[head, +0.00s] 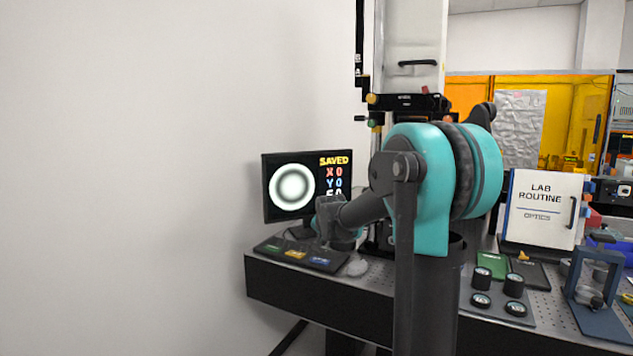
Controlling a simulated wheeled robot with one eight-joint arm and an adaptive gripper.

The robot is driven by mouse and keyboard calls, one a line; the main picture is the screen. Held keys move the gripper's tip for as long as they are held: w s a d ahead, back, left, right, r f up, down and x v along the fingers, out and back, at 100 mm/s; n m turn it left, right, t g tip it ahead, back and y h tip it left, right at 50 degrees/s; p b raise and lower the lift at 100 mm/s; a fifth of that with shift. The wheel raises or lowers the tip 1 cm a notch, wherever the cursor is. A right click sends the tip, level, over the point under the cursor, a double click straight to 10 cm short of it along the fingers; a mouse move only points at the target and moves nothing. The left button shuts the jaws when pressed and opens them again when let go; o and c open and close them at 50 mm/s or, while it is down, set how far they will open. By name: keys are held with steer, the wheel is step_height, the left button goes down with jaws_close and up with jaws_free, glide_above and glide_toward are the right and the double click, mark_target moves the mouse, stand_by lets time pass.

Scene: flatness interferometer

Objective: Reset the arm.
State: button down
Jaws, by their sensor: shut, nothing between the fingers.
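My arm, with a large teal joint (421,178), stands in front of the bench. Its dark forearm (365,209) reaches left to a dark and teal wrist section (331,218), just in front of the monitor's lower right corner and above the bench. My gripper's fingers cannot be made out there; the wrist section hides what lies behind it. The monitor (265,190) shows round light and dark rings, the word SAVED and readouts X0 and Y0; a lower line is partly cut off.
A black panel with green, yellow and blue labels (295,254) lies on the optical bench (320,304) below the monitor. At right are a tray of black round parts (498,301), a LAB ROUTINE board (543,208) and a blue stand (598,322). The left side is bare wall.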

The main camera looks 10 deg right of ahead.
steer(key=s+d+f+n+g, duration=0.1)
steer(key=s+f+n, duration=0.2)
steer(key=s, duration=1)
steer(key=s+d+f+n+g, duration=0.1)
steer(key=s+f+n+g, duration=0.1)
steer(key=s+f, duration=0.7)
steer(key=s+d+f+n+g, duration=0.1)
steer(key=s+f+n, duration=0.2)
steer(key=s, duration=1.4)
step_height(320, 180, down, 4)
steer(key=shift+s+d+n+g, duration=0.3)
steer(key=shift+d+n+g, duration=0.1)
